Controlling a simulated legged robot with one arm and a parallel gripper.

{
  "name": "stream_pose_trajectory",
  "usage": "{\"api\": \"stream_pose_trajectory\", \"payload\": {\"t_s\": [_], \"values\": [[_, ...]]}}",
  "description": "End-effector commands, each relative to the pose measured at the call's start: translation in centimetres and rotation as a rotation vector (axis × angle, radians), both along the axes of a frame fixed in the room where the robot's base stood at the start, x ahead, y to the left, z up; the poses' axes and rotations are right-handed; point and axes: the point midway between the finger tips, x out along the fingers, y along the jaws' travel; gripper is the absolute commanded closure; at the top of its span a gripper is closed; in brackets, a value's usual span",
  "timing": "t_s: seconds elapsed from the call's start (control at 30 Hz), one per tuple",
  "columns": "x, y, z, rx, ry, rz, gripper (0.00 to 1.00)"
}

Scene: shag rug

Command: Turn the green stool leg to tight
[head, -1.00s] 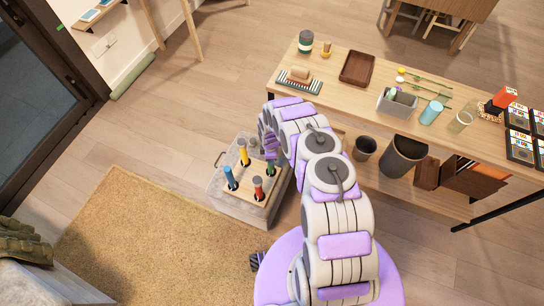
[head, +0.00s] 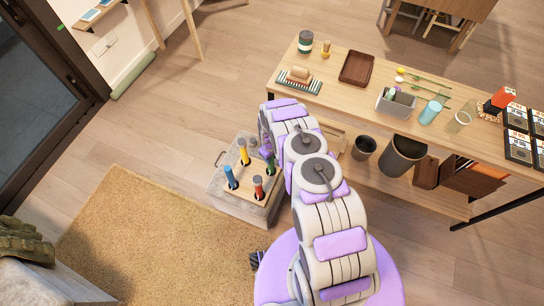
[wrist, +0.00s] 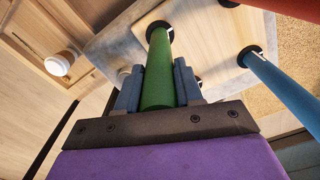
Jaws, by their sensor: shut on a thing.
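The green stool leg (wrist: 160,65) stands in a dark round socket in the light wooden stool seat (wrist: 212,45). My gripper (wrist: 157,84) has its two blue-grey fingers on either side of the green leg, shut on it. In the head view the green leg (head: 270,164) is partly seen beside my arm, which hides most of my gripper. The seat lies flat on a grey base (head: 240,208) with its legs pointing up. The blue leg (head: 231,178), yellow leg (head: 244,153) and red leg (head: 258,188) stand in it too.
A wooden table (head: 345,95) with a brown tray (head: 357,68) and grey bin (head: 396,103) stands to the right. Dark waste bins (head: 402,158) are under it. A tan rug (head: 150,235) lies at left. A cup-like thing (wrist: 60,63) shows in the wrist view.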

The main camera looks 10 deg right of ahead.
Motion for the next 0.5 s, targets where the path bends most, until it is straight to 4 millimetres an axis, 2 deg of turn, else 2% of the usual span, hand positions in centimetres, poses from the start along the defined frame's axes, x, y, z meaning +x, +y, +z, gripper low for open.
{"api": "stream_pose_trajectory", "payload": {"t_s": [0.5], "values": [[0.03, 0.15, 0.02, 0.001, 0.000, -0.104, 0.95]]}}
